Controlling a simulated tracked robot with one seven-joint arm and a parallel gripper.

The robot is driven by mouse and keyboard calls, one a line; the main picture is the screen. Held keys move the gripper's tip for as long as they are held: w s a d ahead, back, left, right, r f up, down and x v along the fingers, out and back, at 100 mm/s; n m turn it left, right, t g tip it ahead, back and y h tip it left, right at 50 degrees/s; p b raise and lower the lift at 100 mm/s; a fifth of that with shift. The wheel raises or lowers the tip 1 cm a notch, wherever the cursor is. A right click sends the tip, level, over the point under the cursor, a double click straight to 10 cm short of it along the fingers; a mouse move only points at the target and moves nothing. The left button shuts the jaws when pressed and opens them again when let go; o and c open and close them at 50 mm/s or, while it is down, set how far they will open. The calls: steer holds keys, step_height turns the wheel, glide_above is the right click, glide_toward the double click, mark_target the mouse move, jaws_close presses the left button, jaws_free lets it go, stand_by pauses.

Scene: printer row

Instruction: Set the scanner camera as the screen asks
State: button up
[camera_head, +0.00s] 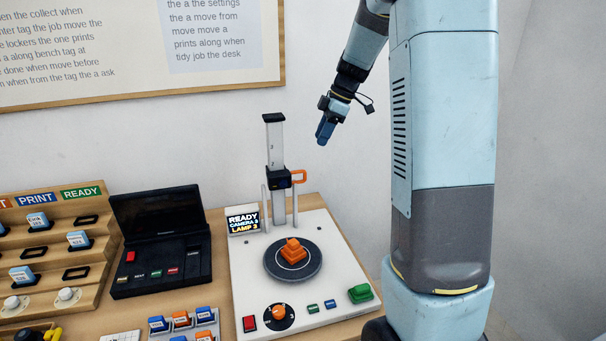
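The scanner camera (279,181) is a small black block with an orange handle (303,174). It sits partway up a grey upright post (274,140) with faint marks. The small screen (243,219) left of the post appears to read "READY, CAMERA 3, LAMP 3". The white scanner base (248,277) carries a dark round plate (272,264) with an orange stepped object (292,252) on it. My gripper (324,134) hangs in the air, right of the post's upper part and above the handle, apart from both. Its blue fingers are too small to tell their opening.
On the base's front are a black dial with orange knob (279,315), a red button (249,324) and a green block (360,293). A black device (160,240) and a wooden rack (75,250) stand left. The air between gripper and handle looks clear.

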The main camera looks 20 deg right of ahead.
mark_target(305, 172)
steer(key=x, duration=1.4)
steer(key=shift+r, duration=0.1)
steer(key=shift+c, duration=0.2)
steer(key=c, duration=0.6)
jaws_close()
steer(key=shift+w+r, duration=0.15)
